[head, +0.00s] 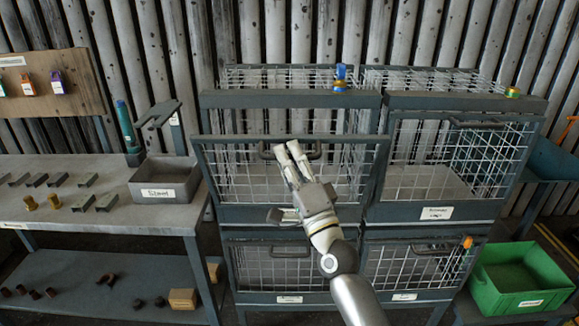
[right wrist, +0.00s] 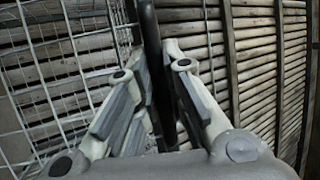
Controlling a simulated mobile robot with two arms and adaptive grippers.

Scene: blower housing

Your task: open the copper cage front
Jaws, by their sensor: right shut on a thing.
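The upper left wire cage (head: 232,103) has its grey-framed mesh front (head: 222,160) tilted outward at the top, its lower edge still near the cage. My right gripper (head: 290,150) is at the handle (head: 313,155) on this front's top rail and shut on it. In the right wrist view, the right gripper's fingers (right wrist: 152,85) lie on both sides of a dark bar (right wrist: 150,30). The gripper and arm hide part of the front's lower rail. I cannot read a label that says which cage is copper. My left gripper is not in view.
The upper right cage (head: 455,103) and the lower left (head: 270,262) and lower right cages (head: 415,262) look shut. A workbench (head: 110,240) with a grey bin (head: 165,182) stands at the left. A green crate (head: 520,278) stands low at the right.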

